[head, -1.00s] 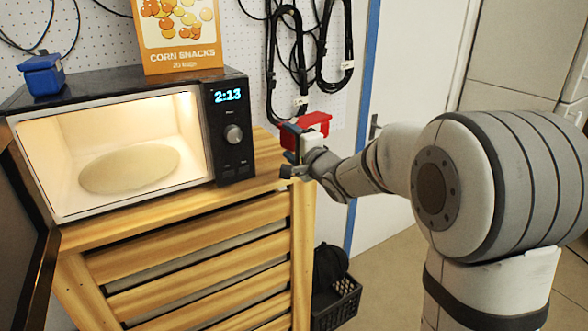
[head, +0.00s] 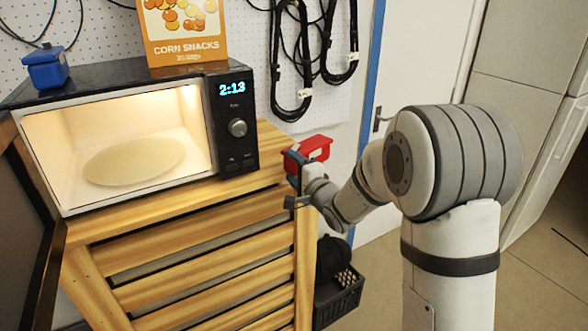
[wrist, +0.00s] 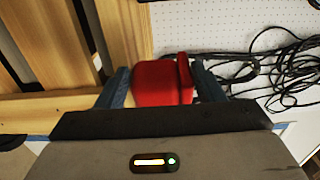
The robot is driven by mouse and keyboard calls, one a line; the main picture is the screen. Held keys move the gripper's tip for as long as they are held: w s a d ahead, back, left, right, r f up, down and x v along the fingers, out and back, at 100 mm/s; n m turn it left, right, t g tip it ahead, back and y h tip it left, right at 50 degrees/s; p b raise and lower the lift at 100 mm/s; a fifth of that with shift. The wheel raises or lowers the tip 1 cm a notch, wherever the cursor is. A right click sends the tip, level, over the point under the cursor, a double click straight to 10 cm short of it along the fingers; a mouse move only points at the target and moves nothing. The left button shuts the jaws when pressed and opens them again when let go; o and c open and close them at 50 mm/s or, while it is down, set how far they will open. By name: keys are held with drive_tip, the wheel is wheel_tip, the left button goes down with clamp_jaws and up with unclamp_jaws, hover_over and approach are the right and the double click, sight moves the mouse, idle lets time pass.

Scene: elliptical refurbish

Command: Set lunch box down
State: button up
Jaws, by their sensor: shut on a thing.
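A red lunch box (head: 306,152) is held in my gripper (head: 294,172) just off the right end of the wooden stand, near the top's height. In the wrist view the red box (wrist: 163,82) sits between the two blue-grey fingers of my gripper (wrist: 162,88), which is shut on it. A blue lunch box (head: 45,69) rests on top of the microwave at its left back. The microwave (head: 243,125) is open and lit, with an empty round turntable plate (head: 133,162) inside.
The wooden stand (head: 205,225) bears the microwave, with a narrow bare strip at its right. The microwave door (head: 32,255) hangs open at the left. A corn snacks box (head: 184,40) stands on the microwave. Black cables (head: 284,62) hang on the pegboard. A dark basket (head: 338,295) is on the floor.

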drive_tip(key=o, duration=1.3)
drive_tip(key=shift+f, duration=0.1)
drive_tip(key=shift+c, duration=0.2)
drive_tip(key=b+v, duration=0.2)
drive_tip(key=v, duration=1)
